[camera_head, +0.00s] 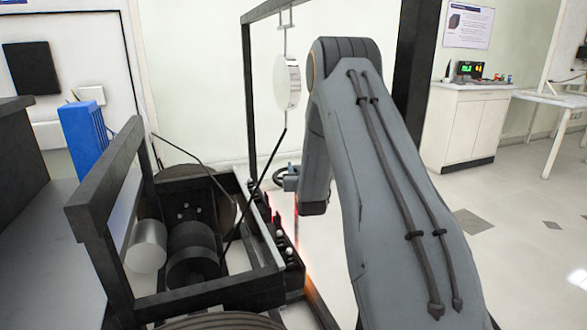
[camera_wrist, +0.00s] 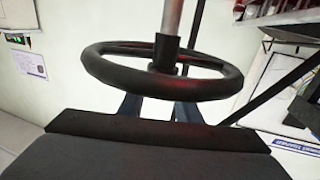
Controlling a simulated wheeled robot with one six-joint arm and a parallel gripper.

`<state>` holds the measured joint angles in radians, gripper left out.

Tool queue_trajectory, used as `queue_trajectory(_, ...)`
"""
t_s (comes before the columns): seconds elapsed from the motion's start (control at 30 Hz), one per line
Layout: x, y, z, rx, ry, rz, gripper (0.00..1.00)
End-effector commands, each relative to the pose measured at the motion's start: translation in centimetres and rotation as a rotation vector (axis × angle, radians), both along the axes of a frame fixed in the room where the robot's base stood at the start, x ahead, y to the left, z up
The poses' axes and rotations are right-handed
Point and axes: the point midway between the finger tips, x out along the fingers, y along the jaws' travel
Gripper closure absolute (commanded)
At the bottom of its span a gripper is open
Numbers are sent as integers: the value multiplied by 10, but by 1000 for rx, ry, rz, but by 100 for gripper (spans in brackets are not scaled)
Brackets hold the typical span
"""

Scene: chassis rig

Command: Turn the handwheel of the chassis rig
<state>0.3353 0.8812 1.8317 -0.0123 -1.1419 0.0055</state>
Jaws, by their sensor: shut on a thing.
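The handwheel (camera_wrist: 108,72) is a black ring with a dark hub on a grey metal shaft, filling the upper middle of the wrist view. In the head view the handwheel (camera_head: 279,176) is small and partly hidden by my arm. My gripper (camera_wrist: 158,100) reaches the near side of the rim with its two fingers and is shut on it. My gripper (camera_head: 291,180) also shows in the head view beside the wheel, mostly behind my wrist. The exact finger contact is hidden behind the rim.
The chassis rig's black frame (camera_head: 92,205) with cylinders stands at left. A round pale disc (camera_head: 287,82) hangs from the overhead bar, close to my arm. A blue ribbed block (camera_head: 88,136) is far left. A white cabinet (camera_head: 466,125) stands at right; floor there is clear.

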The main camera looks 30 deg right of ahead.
Motion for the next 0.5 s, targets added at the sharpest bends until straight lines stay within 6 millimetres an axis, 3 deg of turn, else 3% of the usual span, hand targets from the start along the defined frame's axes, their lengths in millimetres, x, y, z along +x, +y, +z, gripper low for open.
queue_trajectory(0.4,0,0,-1,0,1,4,100)
queue_trajectory(0.43,0,0,-1,0,1,4,64)
queue_trajectory(0.5,0,0,-1,0,1,4,53)
